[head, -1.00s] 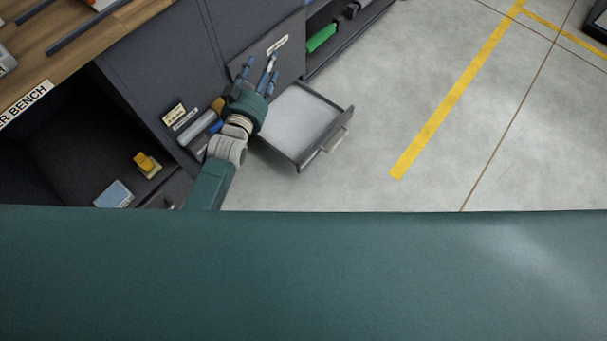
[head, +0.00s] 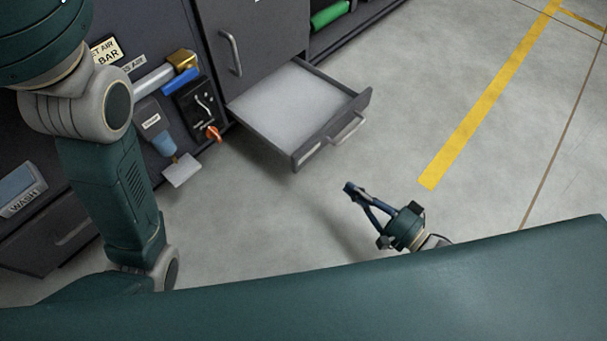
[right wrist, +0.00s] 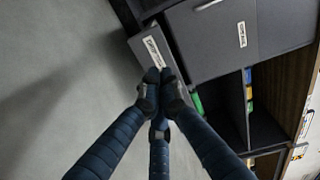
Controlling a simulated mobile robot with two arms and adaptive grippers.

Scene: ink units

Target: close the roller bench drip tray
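The drip tray (head: 285,100) is a dark drawer with a pale grey inside, pulled out from the dark bench cabinet (head: 255,50). Its front panel carries a bar handle (head: 347,129) and a white label. In the right wrist view, the tray's labelled front (right wrist: 146,48) lies just beyond the fingertips. My right gripper (head: 350,190) is over the floor in front of the tray, apart from it in the head view. Its blue fingers meet at the tips (right wrist: 160,78), holding nothing. My left arm stands large at the left; its gripper is out of view.
A control panel with an orange knob (head: 213,133) and a blue cup-like part (head: 165,145) sit left of the tray. A green roll (head: 330,14) lies on the open shelf behind. Floor right of the tray is clear, with a yellow line (head: 490,95).

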